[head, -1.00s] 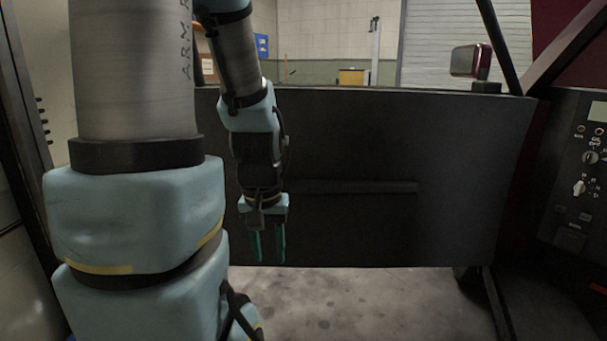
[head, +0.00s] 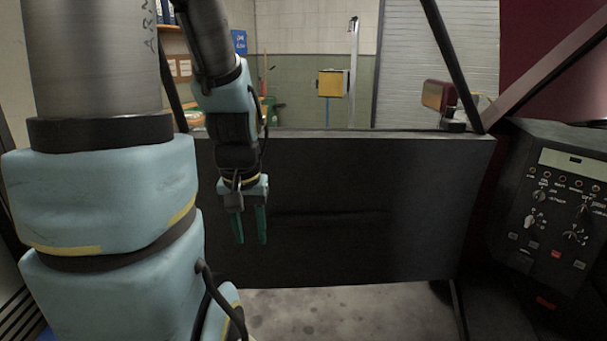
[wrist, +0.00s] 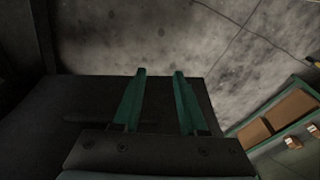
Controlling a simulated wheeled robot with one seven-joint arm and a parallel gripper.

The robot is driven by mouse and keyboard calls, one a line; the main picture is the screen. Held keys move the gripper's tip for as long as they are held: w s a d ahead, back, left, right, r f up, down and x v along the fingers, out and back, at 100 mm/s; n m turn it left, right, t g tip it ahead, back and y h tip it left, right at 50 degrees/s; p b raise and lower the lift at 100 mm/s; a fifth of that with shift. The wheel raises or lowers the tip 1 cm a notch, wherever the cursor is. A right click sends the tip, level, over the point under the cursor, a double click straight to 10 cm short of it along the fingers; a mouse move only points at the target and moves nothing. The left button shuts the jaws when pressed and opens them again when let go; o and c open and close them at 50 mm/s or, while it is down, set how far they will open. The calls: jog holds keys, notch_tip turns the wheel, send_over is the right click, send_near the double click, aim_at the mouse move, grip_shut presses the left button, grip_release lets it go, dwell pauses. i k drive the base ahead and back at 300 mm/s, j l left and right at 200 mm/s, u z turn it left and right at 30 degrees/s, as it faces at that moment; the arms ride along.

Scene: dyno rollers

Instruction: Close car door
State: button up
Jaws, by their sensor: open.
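The car door (head: 350,190) is a wide dark panel across the middle of the head view, with a faint horizontal bar on its inner face. Its lower edge hangs above the concrete floor. My gripper (head: 251,240) has green fingers, points down, and is empty in front of the left part of the door in the head view. I cannot tell whether it touches the door. In the wrist view my gripper (wrist: 160,72) shows its two fingers spread apart, with a dark panel (wrist: 60,115), apparently the door, behind them and nothing between them.
A control panel (head: 560,205) with knobs stands at the right. A red-backed mirror (head: 437,95) sits above the door's right end, by a dark slanted post (head: 453,50). A yellow box (head: 331,83) is on the far wall. Bare floor (head: 340,315) shows below the door.

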aim_at(344, 207)
jog(key=i+j, duration=0.1)
jog(key=j, duration=1.4)
jog(key=i+j, duration=0.5)
jog(key=i, duration=0.15)
jog(key=i+j, duration=0.45)
jog(key=i, duration=0.85)
